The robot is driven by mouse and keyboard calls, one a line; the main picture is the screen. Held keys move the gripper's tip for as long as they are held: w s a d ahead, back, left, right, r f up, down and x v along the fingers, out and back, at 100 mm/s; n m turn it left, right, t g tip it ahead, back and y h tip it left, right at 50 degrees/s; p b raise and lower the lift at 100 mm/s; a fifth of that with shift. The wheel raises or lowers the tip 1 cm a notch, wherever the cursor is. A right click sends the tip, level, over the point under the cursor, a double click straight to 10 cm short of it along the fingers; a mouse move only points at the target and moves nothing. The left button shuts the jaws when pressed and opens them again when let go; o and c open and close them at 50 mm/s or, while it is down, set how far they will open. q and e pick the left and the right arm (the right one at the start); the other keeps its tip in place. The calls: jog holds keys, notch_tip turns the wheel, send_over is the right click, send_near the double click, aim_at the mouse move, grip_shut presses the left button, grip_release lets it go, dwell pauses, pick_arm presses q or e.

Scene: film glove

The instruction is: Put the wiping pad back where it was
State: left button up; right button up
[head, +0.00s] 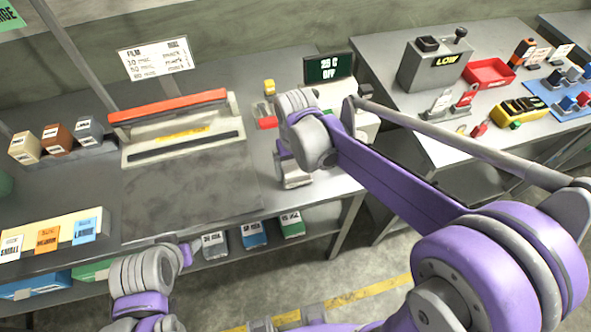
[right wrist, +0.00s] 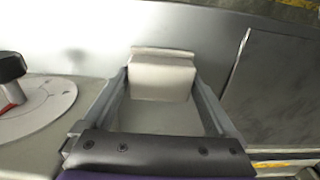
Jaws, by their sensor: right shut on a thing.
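The wiping pad (right wrist: 163,78) is a pale, whitish block between the fingers of my right gripper in the right wrist view. My right gripper (head: 295,180) is shut on it, low over the bench, right of the dark work plate (head: 190,190). In the head view the fingers and wrist hide most of the pad. I cannot tell whether the pad touches the bench top.
The heat sealer (head: 180,145) with its red bar stands behind the plate. A machine with a green display (head: 330,68) is behind my right gripper. A round dial (right wrist: 35,108) with a red and black knob is at left in the wrist view. Labelled boxes (head: 252,234) sit below.

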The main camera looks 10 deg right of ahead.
jog(key=shift+f, duration=0.3)
jog(key=shift+f, duration=0.2)
jog(key=o, duration=0.9)
jog(key=shift+o, duration=0.2)
jog(key=shift+r, duration=0.1)
